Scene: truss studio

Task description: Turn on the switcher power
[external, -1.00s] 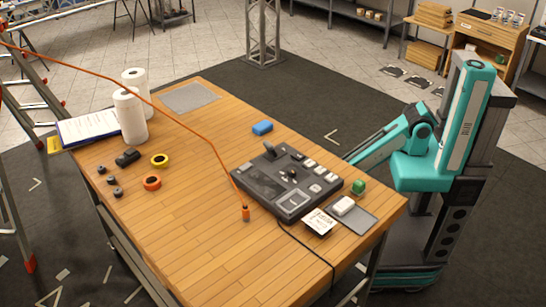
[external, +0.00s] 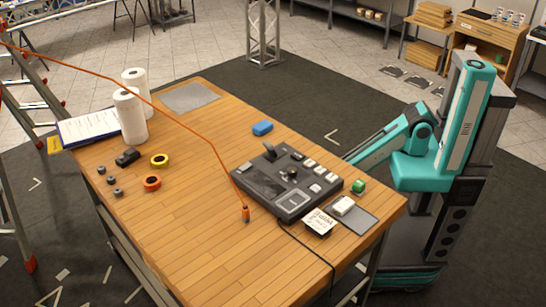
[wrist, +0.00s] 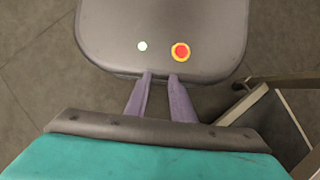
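The switcher (external: 262,186) is a dark grey console on the right half of the wooden table. It has a lever, a round black knob and several pale buttons. Which control is its power switch, and whether it is on, is too small to tell. My gripper (wrist: 161,76) shows in the wrist view, with two purplish fingers apart and nothing between them. It points down, away from the table top. In the external view my arm reaches down past the table's far right edge, and the gripper is hidden there.
A black cable hangs over the front edge.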

